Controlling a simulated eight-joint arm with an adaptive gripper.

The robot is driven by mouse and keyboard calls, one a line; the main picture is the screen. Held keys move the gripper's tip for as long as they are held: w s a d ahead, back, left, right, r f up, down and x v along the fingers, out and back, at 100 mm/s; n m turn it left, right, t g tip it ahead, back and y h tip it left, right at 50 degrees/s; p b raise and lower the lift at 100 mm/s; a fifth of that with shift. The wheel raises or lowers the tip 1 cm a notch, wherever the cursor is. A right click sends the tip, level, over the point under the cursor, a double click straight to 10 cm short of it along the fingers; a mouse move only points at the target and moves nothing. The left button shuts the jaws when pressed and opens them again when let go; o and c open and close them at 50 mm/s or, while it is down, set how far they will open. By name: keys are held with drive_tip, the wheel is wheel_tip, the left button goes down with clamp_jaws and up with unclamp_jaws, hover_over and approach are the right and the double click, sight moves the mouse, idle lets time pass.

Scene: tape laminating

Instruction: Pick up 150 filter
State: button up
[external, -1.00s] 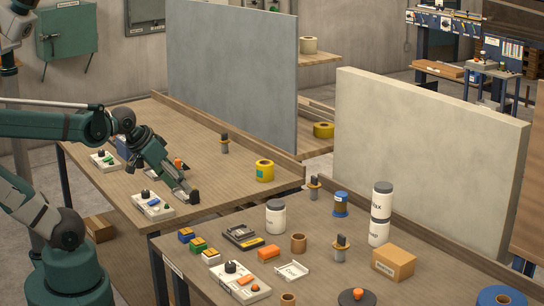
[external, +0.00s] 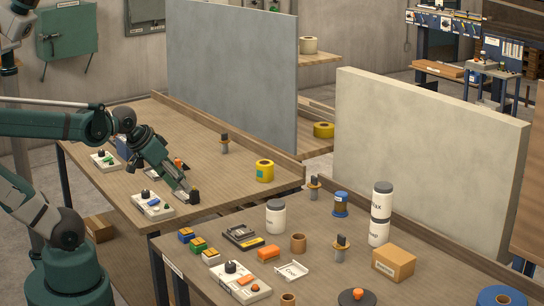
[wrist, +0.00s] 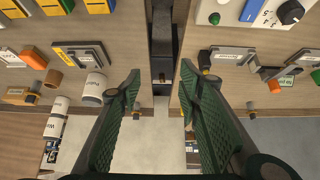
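I cannot read a label "150" anywhere, so I cannot tell which thing is the 150 filter. My gripper (external: 184,190) hangs low over the near right corner of the far table, beside a white box with a dark knob (external: 153,205). In the wrist view my gripper (wrist: 160,85) is open and empty, its two green fingers well apart. A small dark piece with yellow (external: 194,194) stands by my fingertips near the table edge; it also shows beside the right finger in the wrist view (wrist: 206,72).
On the near table stand several coloured blocks (external: 198,244), a white jar (external: 276,217), a cardboard box (external: 393,262) and stacked white containers (external: 380,203). A yellow roll (external: 265,171) stands at the far table's back right. A gap separates the tables. The far table's middle is mostly clear.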

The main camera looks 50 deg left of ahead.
drive_tip(key=w+d+r+m+g+h+p, duration=0.1)
drive_tip(key=w+d+r+m+p, duration=0.3)
drive_tip(key=w+d, duration=0.45)
drive_tip(key=m+g+h+p, duration=0.35)
drive_tip(key=m+p, duration=0.55)
drive_tip(key=p, duration=0.5)
hover_over(336, 242)
drive_tip(key=a, duration=0.1)
drive_tip(key=shift+g, duration=0.35)
drive_tip(key=f, duration=0.7)
drive_tip(key=shift+s+a, duration=0.2)
drive_tip(key=shift+d+f+m, duration=0.3)
drive_tip(key=shift+d, duration=0.1)
drive_tip(key=shift+x, duration=1.3)
